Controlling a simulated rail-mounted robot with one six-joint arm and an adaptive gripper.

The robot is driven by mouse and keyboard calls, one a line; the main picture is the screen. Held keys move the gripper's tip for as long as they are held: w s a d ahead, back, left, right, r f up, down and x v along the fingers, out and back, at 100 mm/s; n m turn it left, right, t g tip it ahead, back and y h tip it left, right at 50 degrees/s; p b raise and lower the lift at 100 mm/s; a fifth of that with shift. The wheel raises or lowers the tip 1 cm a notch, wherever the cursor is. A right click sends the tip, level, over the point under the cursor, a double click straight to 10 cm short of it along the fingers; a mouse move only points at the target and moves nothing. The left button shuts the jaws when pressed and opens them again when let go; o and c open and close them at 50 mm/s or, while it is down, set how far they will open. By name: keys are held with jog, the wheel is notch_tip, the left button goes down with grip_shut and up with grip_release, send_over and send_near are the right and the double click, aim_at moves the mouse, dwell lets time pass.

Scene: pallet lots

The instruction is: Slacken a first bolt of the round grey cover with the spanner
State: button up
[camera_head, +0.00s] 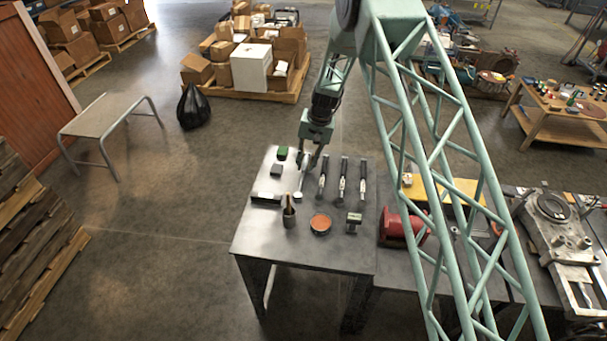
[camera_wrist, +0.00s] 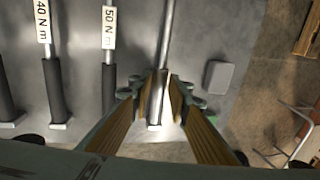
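A plain metal bar, likely the spanner (camera_head: 301,185), lies on the grey metal table below my gripper (camera_head: 314,160). In the wrist view the spanner (camera_wrist: 165,45) runs between the two fingers of my gripper (camera_wrist: 161,85). The fingers are close on either side of it, and whether they press on it does not show. Its near end is bright and sits between the finger pads. A round grey part (camera_head: 552,207), perhaps the cover, is on a pale machine casting at the far right. Its bolts are too small to make out.
Torque wrenches with dark grips lie right of the spanner, including one labelled 50 N m (camera_wrist: 109,28). A grey block (camera_wrist: 218,77) lies left of it on the table. A cup (camera_head: 289,217), an orange-topped tin (camera_head: 320,224) and a red machine (camera_head: 403,227) stand nearer the front.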

jog(key=shift+a+f, duration=0.15)
jog(key=shift+f, duration=0.6)
jog(key=shift+c, duration=0.7)
grip_shut()
